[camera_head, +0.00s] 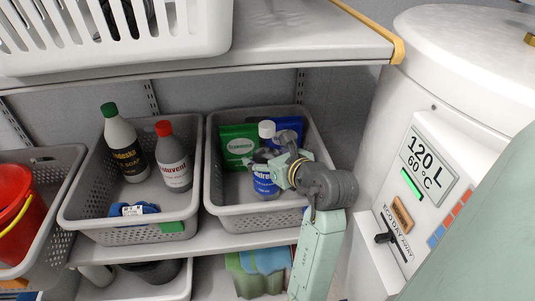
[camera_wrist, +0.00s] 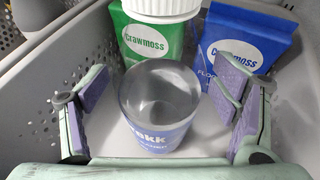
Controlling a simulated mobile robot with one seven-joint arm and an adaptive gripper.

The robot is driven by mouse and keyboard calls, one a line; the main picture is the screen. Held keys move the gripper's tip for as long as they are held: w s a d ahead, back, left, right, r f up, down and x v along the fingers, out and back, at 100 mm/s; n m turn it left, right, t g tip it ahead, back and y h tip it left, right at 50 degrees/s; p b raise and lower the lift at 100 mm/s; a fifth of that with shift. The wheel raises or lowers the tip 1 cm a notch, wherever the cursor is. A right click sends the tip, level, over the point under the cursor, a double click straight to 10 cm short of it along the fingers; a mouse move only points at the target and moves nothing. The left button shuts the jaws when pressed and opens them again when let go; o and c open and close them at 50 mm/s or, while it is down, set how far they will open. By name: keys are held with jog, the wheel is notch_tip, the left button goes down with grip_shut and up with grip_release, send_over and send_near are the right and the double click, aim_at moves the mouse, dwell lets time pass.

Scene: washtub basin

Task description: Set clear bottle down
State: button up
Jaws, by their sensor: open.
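The clear bottle (camera_head: 265,184) has a white cap and a blue label. It stands upright in the right grey basket (camera_head: 265,221), towards its front. In the wrist view the bottle (camera_wrist: 158,105) sits between my two fingers, with its white cap at the top of the picture. My gripper (camera_wrist: 163,85) is open around the bottle, with a visible gap on each side. In the head view my gripper (camera_head: 284,170) reaches in from the right and covers part of the bottle.
Behind the bottle stand a green Crawmoss pack (camera_head: 237,145) and a blue pack (camera_head: 289,127). The middle basket (camera_head: 130,232) holds a green-capped bottle (camera_head: 124,150), a red-capped bottle (camera_head: 172,160) and a blue item (camera_head: 134,210). A shelf edge (camera_head: 200,66) runs above. A white boiler (camera_head: 420,110) stands right.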

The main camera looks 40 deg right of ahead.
jog(key=shift+s+r+p, duration=0.1)
jog(key=shift+r+p, duration=0.2)
jog(key=p+v, duration=0.3)
jog(key=v, duration=0.8)
jog(key=shift+s, duration=0.35)
jog(key=shift+r, duration=0.1)
